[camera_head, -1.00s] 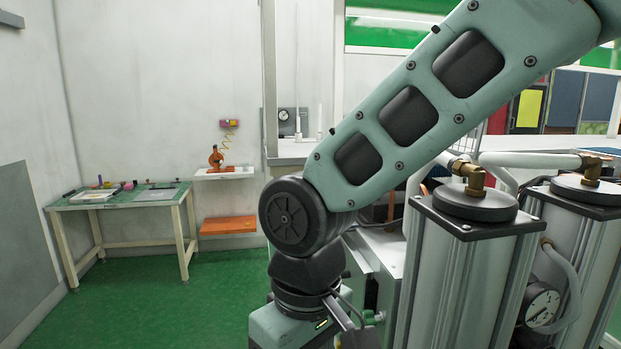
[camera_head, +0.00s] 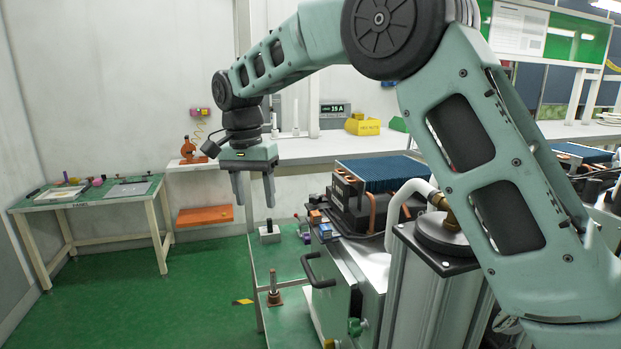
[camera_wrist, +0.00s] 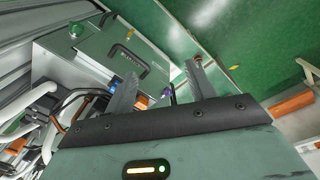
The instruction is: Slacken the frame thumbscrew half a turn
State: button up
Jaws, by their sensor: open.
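I cannot tell for sure which part is the frame thumbscrew. A green knob (camera_head: 357,327) sits on the front of the metal cabinet at lower centre in the head view. A green knob also shows at upper left in the wrist view (camera_wrist: 76,30). A threaded copper-coloured post on a small base (camera_head: 274,292) stands on the low green-topped table. My gripper (camera_head: 253,203) is open and empty, fingers pointing down, in the air left of the cabinet. In the wrist view its two fingers (camera_wrist: 165,72) are spread apart, with nothing between them touching.
The cabinet has a black handle (camera_head: 318,270) and a blue-finned block (camera_head: 385,173) on top. A metal column (camera_head: 430,290) stands in front at right. Green floor is clear at left.

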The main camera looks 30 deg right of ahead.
jog(key=w+d+r+m+h+p, duration=0.2)
jog(key=w+d+r+m+p, duration=0.1)
jog(key=w+d+r+m, duration=0.25)
jog(key=m+h+p, duration=0.2)
jog(key=m, duration=0.3)
send_near(314, 196)
jog(key=shift+g, duration=0.3)
jog(key=p+x, duration=0.4)
jog(key=x, duration=0.1)
jog(key=p+x, duration=0.2)
jog(key=x, duration=0.1)
jog(key=shift+w+d+f, duration=0.1)
jog(key=shift+w+f, duration=0.1)
jog(key=shift+w, duration=0.15)
jog(key=c, duration=1)
